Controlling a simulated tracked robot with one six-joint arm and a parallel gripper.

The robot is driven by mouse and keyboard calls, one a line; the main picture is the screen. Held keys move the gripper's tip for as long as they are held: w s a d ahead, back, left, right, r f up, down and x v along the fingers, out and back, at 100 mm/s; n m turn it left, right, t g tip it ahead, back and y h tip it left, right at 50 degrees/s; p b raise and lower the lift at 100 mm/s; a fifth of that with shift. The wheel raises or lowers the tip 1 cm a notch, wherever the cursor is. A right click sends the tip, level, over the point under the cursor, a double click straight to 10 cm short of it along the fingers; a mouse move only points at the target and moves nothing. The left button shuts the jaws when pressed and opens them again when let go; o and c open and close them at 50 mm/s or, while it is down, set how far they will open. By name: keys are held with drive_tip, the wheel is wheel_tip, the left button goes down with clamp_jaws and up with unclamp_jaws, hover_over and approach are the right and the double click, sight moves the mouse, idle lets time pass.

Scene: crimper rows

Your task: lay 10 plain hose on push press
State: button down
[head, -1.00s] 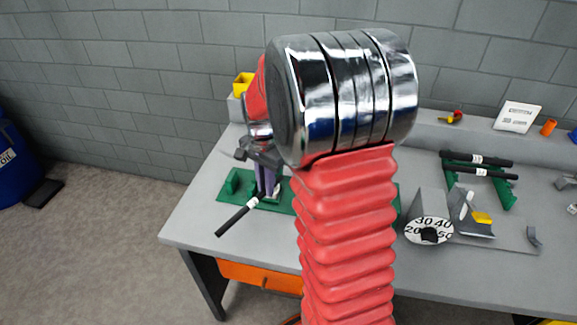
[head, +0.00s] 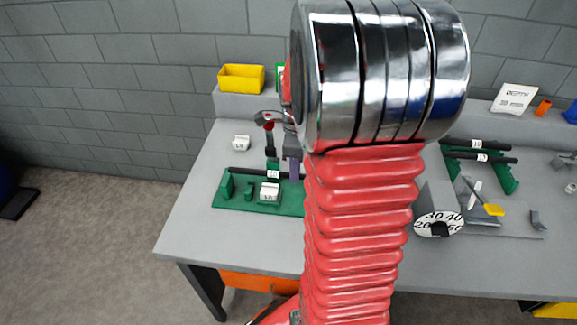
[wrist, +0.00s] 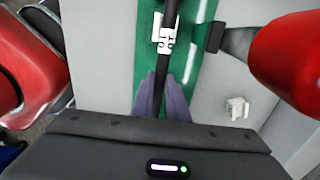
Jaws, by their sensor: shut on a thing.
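The black hose (head: 240,173) has a white label that I cannot read for certain. It lies level, left to right, over the green base (head: 228,203) of a press (head: 269,135). My gripper (head: 293,169) is mostly hidden behind my arm. In the wrist view my purple fingers (wrist: 164,98) are shut on the hose (wrist: 158,85), which runs between them. A white numbered block (head: 269,192) sits on the base just in front of the hose. I cannot tell whether the hose touches the base's supports. My arm hides the base's right part.
A small white block (head: 241,142) lies behind the base. A yellow bin (head: 241,78) stands on the back ledge. At right are a green rack (head: 508,178) with black hoses and a numbered dial device (head: 438,224). The table's left front is clear.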

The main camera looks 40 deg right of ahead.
idle(0.3)
drive_tip(key=shift+f, duration=3.2)
drive_tip(key=shift+a+f, duration=0.15)
drive_tip(key=shift+f, duration=0.3)
drive_tip(key=c, duration=1.7)
unclamp_jaws()
drive_tip(key=shift+o, duration=0.3)
drive_tip(key=shift+r, duration=0.2)
wheel_tip(320, 180, up, 14)
drive_tip(key=shift+f, duration=0.25)
